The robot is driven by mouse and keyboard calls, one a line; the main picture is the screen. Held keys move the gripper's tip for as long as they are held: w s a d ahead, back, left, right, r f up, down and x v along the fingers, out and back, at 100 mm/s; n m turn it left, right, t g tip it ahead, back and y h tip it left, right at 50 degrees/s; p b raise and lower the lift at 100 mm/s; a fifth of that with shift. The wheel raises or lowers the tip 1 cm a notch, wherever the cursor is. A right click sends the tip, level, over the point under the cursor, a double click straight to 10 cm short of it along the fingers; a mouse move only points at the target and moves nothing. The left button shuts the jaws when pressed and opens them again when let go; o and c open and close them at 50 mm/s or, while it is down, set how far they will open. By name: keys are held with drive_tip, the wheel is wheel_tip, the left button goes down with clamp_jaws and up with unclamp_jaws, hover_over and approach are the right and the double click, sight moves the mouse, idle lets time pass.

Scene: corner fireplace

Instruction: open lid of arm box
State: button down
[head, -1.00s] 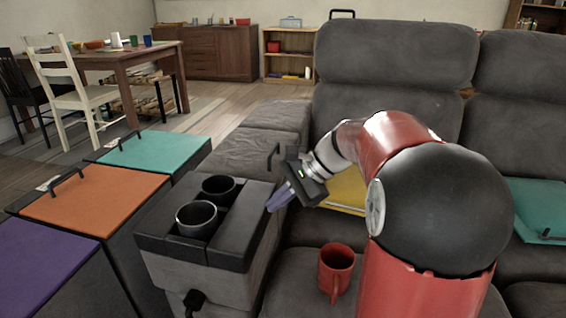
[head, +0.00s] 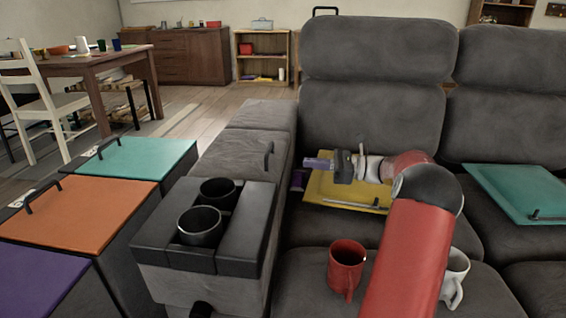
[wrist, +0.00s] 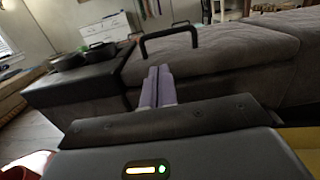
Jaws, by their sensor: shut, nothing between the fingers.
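The arm box is the grey padded sofa armrest, and its cushioned lid (head: 240,158) lies flat and looks closed. A dark bar handle (head: 268,156) stands at the lid's right side. In the wrist view the handle (wrist: 168,36) arches up just beyond the fingertips, above the grey lid (wrist: 215,52). My gripper (head: 308,163) is over the sofa seat, to the right of the handle and apart from it. It points left towards the armrest. Its purple fingers also show in the wrist view (wrist: 157,82), together and empty.
A black cup-holder console (head: 245,235) forms the front of the armrest. A yellow lidded panel (head: 345,192) lies on the seat under my gripper. A red mug (head: 346,268) and a white mug (head: 455,278) stand on the seat. A teal panel (head: 515,190) lies at right.

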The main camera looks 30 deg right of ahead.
sight(279, 164)
drive_tip(key=x, duration=0.9)
drive_tip(key=shift+w+a+b, duration=0.1)
drive_tip(key=shift+a+b, duration=0.2)
drive_tip(key=shift+b, duration=0.1)
drive_tip(key=shift+r, duration=0.1)
